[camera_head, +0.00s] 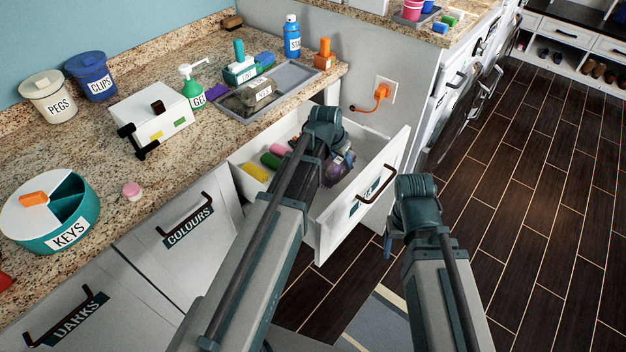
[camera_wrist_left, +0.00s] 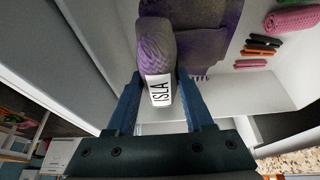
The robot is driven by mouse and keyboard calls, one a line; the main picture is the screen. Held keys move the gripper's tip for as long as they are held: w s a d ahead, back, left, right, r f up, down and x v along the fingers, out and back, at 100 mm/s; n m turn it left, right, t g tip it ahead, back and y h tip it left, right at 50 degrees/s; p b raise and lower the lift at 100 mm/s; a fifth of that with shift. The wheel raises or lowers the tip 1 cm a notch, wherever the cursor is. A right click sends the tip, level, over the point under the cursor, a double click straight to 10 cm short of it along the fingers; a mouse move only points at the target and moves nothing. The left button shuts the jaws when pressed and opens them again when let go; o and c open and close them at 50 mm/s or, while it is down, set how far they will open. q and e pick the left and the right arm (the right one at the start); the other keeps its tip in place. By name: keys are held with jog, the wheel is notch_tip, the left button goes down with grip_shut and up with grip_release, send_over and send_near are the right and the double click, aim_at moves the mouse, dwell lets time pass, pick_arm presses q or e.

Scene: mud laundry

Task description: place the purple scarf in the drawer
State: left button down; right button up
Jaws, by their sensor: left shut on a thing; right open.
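The purple scarf (camera_wrist_left: 154,45) with a white "ISLA" label is between the fingers of my left gripper (camera_wrist_left: 158,85), in the left wrist view. Purple cloth with a fringed end, seemingly part of it, spreads beside it over the pale drawer bottom. In the head view the scarf (camera_head: 342,164) shows only partly, inside the open drawer (camera_head: 376,185), beneath my left gripper (camera_head: 335,160). My left arm hides part of the drawer. My right gripper (camera_head: 389,245) is outside the drawer front, low and mostly hidden behind its wrist; its jaws are open.
The drawer also holds yellow (camera_head: 256,172), green (camera_head: 270,160) and pink (camera_head: 281,151) rolled things at its left. The granite counter (camera_head: 120,160) above carries a tray (camera_head: 290,80), several bottles and tubs. An orange plug (camera_head: 381,91) sits in the wall behind. Dark floor lies open at right.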

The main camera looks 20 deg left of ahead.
aim_at(332, 166)
pick_arm(q)
jog(key=shift+f+b, duration=3.05)
jog(key=shift+f, duration=0.1)
notch_tip(332, 166, down, 4)
jog(key=b, duration=0.3)
jog(key=shift+r+b, duration=0.15)
jog(key=shift+b, duration=0.2)
jog(key=shift+c, duration=1.4)
grip_release()
jog(key=p+v, duration=1.1)
jog(key=v, duration=0.1)
jog(key=shift+r, duration=0.15)
